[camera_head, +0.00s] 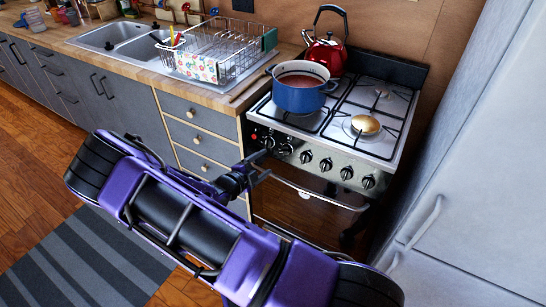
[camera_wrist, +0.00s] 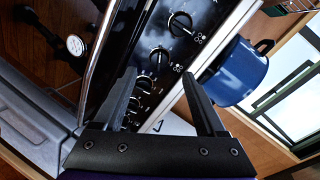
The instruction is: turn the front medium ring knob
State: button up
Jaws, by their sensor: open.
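The stove (camera_head: 400,135) has a row of black knobs (camera_head: 326,164) along its dark front panel. Which knob is the front medium ring knob cannot be told, as the markings are too small to read. My gripper (camera_head: 266,167) is in front of the left part of this panel. In the wrist view my gripper (camera_wrist: 160,75) has its two fingers spread wide with nothing held. One knob (camera_wrist: 180,23) shows large beyond the fingertips, and several smaller knobs (camera_wrist: 145,83) show between the fingers. No finger clearly touches a knob.
A blue pot (camera_head: 300,90) stands on the left burners, and a red kettle (camera_head: 325,50) stands behind it. The oven handle (camera_head: 318,195) runs below the knobs. A pale fridge (camera_head: 470,170) stands close on the right. Drawers (camera_head: 203,140) are on the left.

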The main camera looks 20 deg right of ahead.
jog(key=v, duration=0.7)
jog(key=shift+s+a, duration=0.2)
jog(key=shift+r, duration=0.1)
